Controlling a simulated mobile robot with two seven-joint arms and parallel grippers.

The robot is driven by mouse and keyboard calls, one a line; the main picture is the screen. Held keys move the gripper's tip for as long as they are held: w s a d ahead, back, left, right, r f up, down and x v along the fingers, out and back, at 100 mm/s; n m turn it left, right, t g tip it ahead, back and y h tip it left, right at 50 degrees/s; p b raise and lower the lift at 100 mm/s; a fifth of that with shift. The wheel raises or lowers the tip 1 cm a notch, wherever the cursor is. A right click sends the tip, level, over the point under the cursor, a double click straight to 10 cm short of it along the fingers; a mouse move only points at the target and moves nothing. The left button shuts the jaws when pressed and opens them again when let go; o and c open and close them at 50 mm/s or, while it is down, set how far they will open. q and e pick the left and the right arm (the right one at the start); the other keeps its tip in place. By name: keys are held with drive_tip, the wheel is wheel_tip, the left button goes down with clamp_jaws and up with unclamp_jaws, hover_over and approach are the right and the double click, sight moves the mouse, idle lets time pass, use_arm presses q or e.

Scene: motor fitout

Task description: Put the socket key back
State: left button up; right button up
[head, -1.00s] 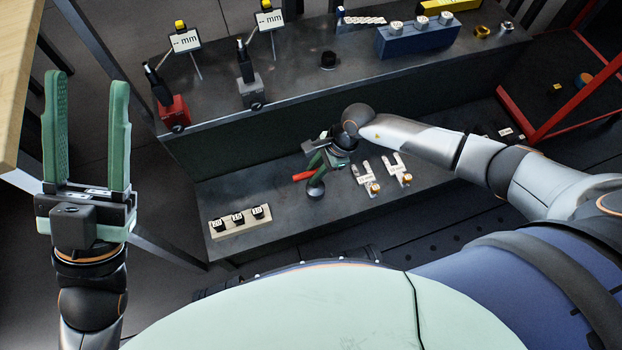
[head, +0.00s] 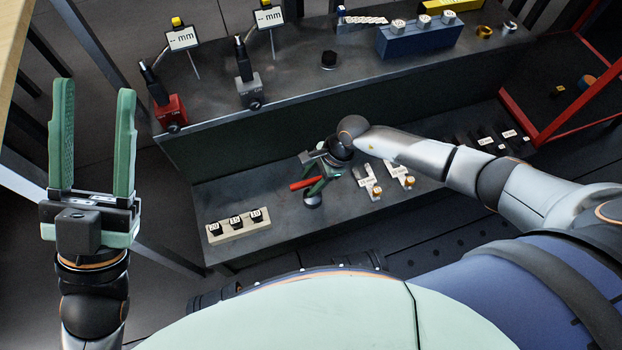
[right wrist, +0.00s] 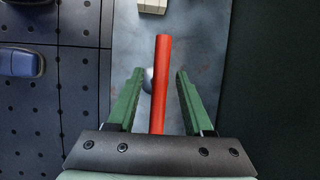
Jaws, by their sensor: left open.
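A red bar (head: 302,183), perhaps the socket key's handle, is at the lower shelf under my right gripper (head: 318,184). In the right wrist view the red bar (right wrist: 161,82) runs lengthwise between the two green fingers of my right gripper (right wrist: 158,98), with a gap on each side. The fingers are open; I cannot tell whether the bar is level with them or below. A small round silver thing (right wrist: 148,78) is partly hidden behind the bar. My left gripper (head: 92,140) is open, empty and upright at the far left, away from the shelves.
A cream rack (head: 238,232) with black sockets stands on the lower shelf (head: 275,212). Forked gauges (head: 370,183) lie right of my gripper. The upper shelf holds a red-based stand (head: 172,112), a grey-based stand (head: 250,92) and a blue block (head: 418,42). A red frame (head: 540,133) stands right.

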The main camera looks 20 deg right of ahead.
drive_tip(key=shift+r, duration=0.1)
drive_tip(key=shift+r+p, duration=0.3)
drive_tip(key=w+p+v, duration=0.1)
drive_tip(key=p+v, duration=0.4)
drive_tip(key=v, duration=0.6)
drive_tip(key=s+a+r+m+g+y, duration=0.1)
drive_tip(key=s+a+r+m+y, duration=0.1)
drive_tip(key=s+a+r+y, duration=0.4)
drive_tip(key=s+a+r+m+y, duration=0.1)
drive_tip(key=s+a+r+m, duration=0.2)
drive_tip(key=a, duration=0.6)
drive_tip(key=s+a+r+m+t+y, duration=0.1)
drive_tip(key=s+a+r+m+y, duration=0.2)
drive_tip(key=r, duration=0.4)
drive_tip(key=a+r+m+y, duration=0.1)
drive_tip(key=r+m+y, duration=0.25)
drive_tip(key=r, duration=0.35)
drive_tip(key=d+r+m+t+y, duration=0.35)
drive_tip(key=r+m+t, duration=0.25)
drive_tip(key=r+m, duration=0.45)
drive_tip(key=d+r+m+t+h, duration=0.6)
drive_tip(key=d+r+m+t, duration=0.4)
drive_tip(key=m+t, duration=0.5)
drive_tip(key=d+m, duration=0.1)
drive_tip(key=m, duration=0.4)
drive_tip(key=shift+d+m+t+h, duration=0.3)
drive_tip(key=shift+h, duration=0.1)
